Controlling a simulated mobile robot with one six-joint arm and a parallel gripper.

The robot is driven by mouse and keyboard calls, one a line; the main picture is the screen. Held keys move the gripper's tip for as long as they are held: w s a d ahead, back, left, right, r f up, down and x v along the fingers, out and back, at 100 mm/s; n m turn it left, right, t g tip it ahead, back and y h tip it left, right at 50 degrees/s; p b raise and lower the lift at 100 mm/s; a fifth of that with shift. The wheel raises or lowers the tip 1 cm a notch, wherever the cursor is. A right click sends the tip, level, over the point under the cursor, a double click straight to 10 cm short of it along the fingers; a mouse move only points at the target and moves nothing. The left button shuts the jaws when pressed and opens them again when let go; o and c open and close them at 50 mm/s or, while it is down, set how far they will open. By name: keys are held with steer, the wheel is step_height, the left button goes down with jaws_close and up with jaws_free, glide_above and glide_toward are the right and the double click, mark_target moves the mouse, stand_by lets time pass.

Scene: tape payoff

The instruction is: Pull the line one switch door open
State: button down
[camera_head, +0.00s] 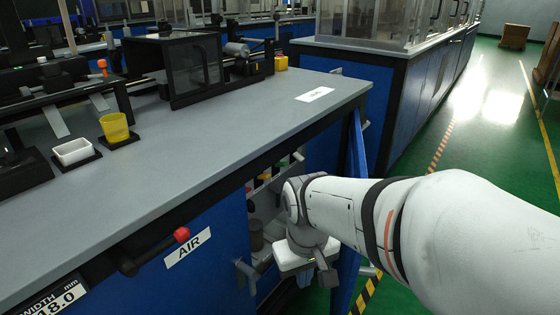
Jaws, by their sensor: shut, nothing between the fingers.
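A blue cabinet door (353,180) stands swung out from the bench front, seen nearly edge-on. The opening beside it shows the cabinet inside (262,203), with shelves and small coloured items. I cannot read a label that names this door as the line one switch door. My gripper (327,277) is low in front of the opening, just left of the open door, shut and empty. My wrist and arm hide part of the door and the opening. Whether my fingers touch the door cannot be told.
The grey bench top (210,160) carries a dark machine box (192,68), a yellow cup (114,127) and a white tray (73,151). A red-tipped lever (181,235) juts out beside the AIR label (188,247). Green floor (500,150) is clear at right.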

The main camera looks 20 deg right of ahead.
steer(key=w+d+r+n+g+h+p, duration=0.1)
steer(key=w+d+r+n+h+p, duration=0.1)
steer(key=w+r+n+p, duration=0.5)
steer(key=w+d+r+n+g+h+p, duration=0.1)
steer(key=w+d+r+n+g+p, duration=0.2)
steer(key=r, duration=0.6)
steer(key=s+d+f+n+t+b, duration=0.1)
steer(key=s+d+f+b, duration=0.1)
steer(key=d+f+b, duration=0.4)
steer(key=shift+d+f+n+h+b, duration=0.35)
steer(key=shift+f+b, duration=0.15)
steer(key=shift+f, duration=1.1)
